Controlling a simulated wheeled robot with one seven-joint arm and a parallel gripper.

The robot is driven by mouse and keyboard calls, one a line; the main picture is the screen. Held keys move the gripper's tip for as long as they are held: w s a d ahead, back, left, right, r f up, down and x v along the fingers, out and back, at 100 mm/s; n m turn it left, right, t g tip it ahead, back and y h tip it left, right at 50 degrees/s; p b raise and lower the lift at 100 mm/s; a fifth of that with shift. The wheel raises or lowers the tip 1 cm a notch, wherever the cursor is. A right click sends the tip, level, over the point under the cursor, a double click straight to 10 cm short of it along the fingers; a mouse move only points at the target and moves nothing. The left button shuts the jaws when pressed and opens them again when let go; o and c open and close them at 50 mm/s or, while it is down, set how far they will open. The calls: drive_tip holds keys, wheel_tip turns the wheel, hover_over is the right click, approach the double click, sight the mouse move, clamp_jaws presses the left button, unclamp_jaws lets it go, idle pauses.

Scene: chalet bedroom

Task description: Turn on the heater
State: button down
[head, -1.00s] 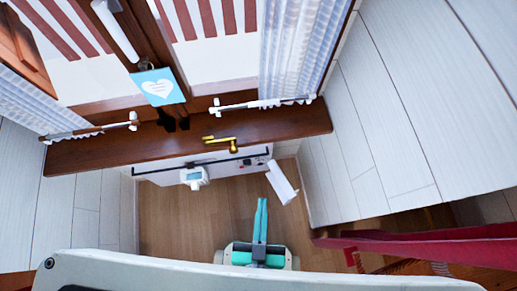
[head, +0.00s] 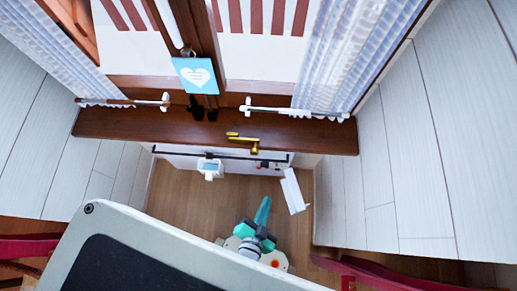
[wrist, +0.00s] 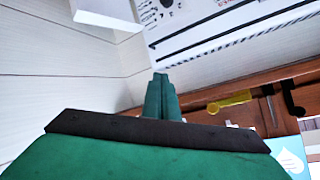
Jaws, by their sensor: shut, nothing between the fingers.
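The heater (head: 182,161) is a white unit low under the wooden sill, with a black rail along its front. Its control panel, with small dark and red controls (head: 264,164), is at its right end in the head view. In the wrist view a round black dial (wrist: 166,3) with markings shows at the top edge, partly cut off. My teal gripper (head: 264,203) is shut and empty, below the control end in the head view and apart from it. In the wrist view its fingertips (wrist: 161,78) point up towards the heater. The switch state cannot be told.
A white flap (head: 294,192) sticks out at the heater's right end, close to my gripper. A small white device (head: 210,168) sits at the heater's front. The wooden sill (head: 150,126) and brass handle (head: 243,138) are above. A white plank wall (head: 370,175) bounds the right.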

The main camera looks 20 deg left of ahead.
sight(259, 168)
drive_tip(key=w+a+f+m+g, duration=0.2)
drive_tip(key=w+f+m, duration=0.1)
drive_tip(key=f, duration=0.5)
drive_tip(key=w+a+f+m+g, duration=0.2)
drive_tip(key=w+f+m, duration=0.1)
drive_tip(key=f, duration=0.6)
drive_tip(key=w+a+f+m+g+y, duration=0.1)
drive_tip(key=w+a+f+m+g, duration=0.2)
drive_tip(key=f, duration=0.6)
drive_tip(key=shift+w+m, duration=0.3)
drive_tip(key=shift+w, duration=0.5)
drive_tip(key=w+a+f, duration=0.2)
drive_tip(key=w+f, duration=0.6)
drive_tip(key=shift+a+f, duration=0.15)
drive_tip(key=shift+a, duration=0.15)
